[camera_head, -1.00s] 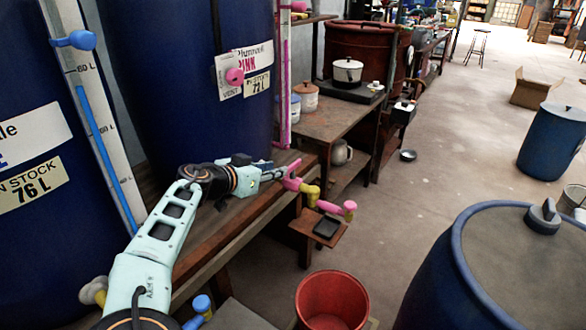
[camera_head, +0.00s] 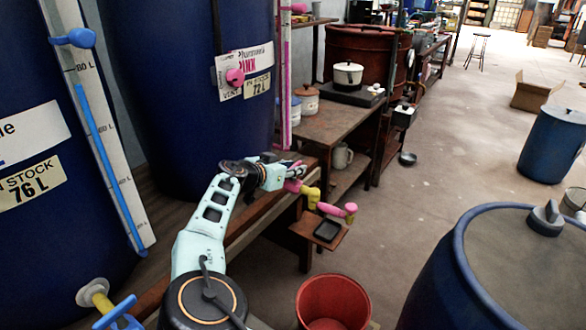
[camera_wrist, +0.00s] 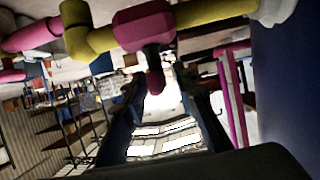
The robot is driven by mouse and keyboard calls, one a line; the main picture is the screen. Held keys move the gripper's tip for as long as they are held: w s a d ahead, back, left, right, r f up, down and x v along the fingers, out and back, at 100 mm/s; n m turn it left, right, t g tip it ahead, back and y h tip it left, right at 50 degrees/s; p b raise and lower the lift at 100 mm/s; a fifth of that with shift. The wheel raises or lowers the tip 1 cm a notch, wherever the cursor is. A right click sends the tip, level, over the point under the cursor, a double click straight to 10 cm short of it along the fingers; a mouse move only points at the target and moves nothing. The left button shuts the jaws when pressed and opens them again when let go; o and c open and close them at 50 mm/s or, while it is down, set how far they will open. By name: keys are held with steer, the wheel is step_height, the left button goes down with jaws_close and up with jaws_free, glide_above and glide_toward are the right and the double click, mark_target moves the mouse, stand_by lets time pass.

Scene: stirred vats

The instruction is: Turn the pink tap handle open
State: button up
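The pink tap has a yellow body (camera_head: 313,197) and a pink spout (camera_head: 338,209) jutting out past the bench edge. Its pink handle (camera_head: 293,186) is partly hidden by my gripper (camera_head: 291,171) in the head view. In the wrist view, the pink handle (camera_wrist: 154,80) points down from the pink middle of the tap, between yellow pipe pieces (camera_wrist: 205,12). My gripper (camera_wrist: 162,95) has its two dark fingers apart, one on each side of the handle's tip. I cannot tell whether either finger touches it.
A large blue vat (camera_head: 185,100) labelled pink stands behind my arm. A small shelf (camera_head: 304,228) with a black scale (camera_head: 327,231) is below the spout. A red bucket (camera_head: 333,300) stands on the floor, and a blue drum (camera_head: 480,270) is at right.

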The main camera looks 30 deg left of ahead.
jaws_close()
